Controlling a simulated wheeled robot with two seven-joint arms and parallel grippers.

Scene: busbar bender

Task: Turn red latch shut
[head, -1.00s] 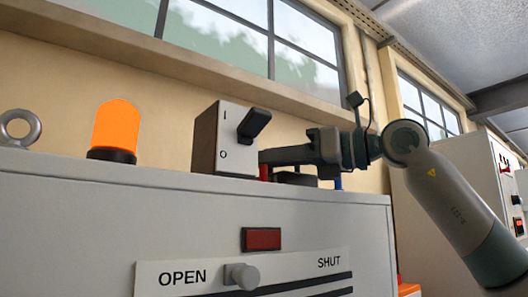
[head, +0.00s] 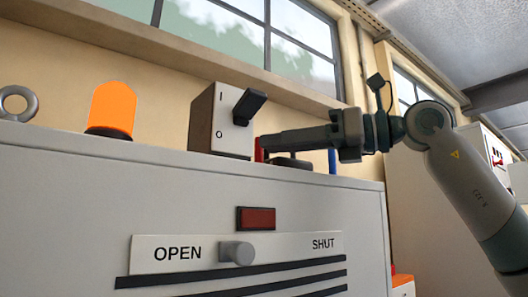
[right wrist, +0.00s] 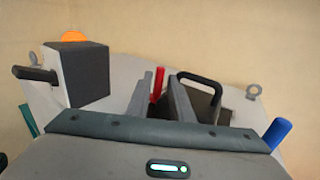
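The red latch (head: 259,150) is a small upright red piece on top of the grey cabinet, just behind the front edge and right of the switch box. In the right wrist view the red latch (right wrist: 159,84) shows between the two grey fingers of my right gripper (right wrist: 157,95). A gap shows on either side, so the fingers look open. In the head view my right gripper (head: 268,143) reaches in from the right, its tips at the red latch, partly covering it. I cannot tell whether a finger touches it. My left gripper is not in view.
A switch box (head: 222,120) with a black lever stands left of the fingertips. A blue post (head: 332,161) stands below my right wrist. A dark block with a black handle (right wrist: 203,82) is beside the fingers. An orange beacon (head: 112,108) and the OPEN/SHUT knob (head: 237,253) also show.

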